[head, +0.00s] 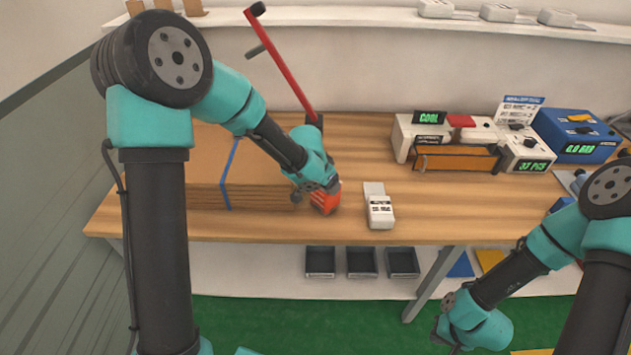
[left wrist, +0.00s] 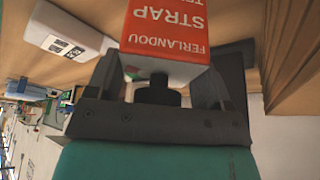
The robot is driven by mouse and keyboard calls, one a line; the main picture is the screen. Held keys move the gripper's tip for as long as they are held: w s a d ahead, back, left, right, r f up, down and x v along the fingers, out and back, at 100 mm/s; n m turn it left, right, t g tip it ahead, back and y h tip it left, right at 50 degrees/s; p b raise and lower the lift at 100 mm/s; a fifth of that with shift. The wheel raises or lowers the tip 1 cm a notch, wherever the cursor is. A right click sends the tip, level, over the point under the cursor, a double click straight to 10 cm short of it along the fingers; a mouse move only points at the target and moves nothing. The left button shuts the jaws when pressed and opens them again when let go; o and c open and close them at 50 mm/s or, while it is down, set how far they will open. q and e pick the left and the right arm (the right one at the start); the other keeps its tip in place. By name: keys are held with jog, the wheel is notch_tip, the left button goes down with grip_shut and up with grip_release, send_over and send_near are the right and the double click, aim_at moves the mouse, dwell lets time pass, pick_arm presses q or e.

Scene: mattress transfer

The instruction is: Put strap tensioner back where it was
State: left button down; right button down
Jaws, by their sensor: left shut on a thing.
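The strap tensioner (head: 326,202) is a red-orange tool near the table's front edge, just right of the cardboard stack. In the left wrist view its red label (left wrist: 165,22), reading "FERLANDOU STRAP", shows between the dark fingers. My left gripper (head: 320,187) is shut on the strap tensioner; in the left wrist view the gripper (left wrist: 170,72) has a finger on each side. The tool's underside is hidden, so I cannot tell whether it touches the table. My right gripper (head: 440,332) hangs low at the right, in front of the table; its fingers do not show clearly.
A flat cardboard stack (head: 200,195) with a blue strap lies left of the tensioner. A small white labelled device (head: 379,210) lies close on its right. A red lever (head: 290,75) rises behind. White and blue machines (head: 578,135) stand back right. Table (head: 440,215) is clear at centre right.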

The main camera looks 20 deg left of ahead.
pick_arm(q)
jog(key=shift+f, duration=0.1)
dwell(0.3)
grip_release()
jog(key=shift+d, duration=0.1)
jog(key=shift+v, duration=1.05)
jog(key=v, duration=1)
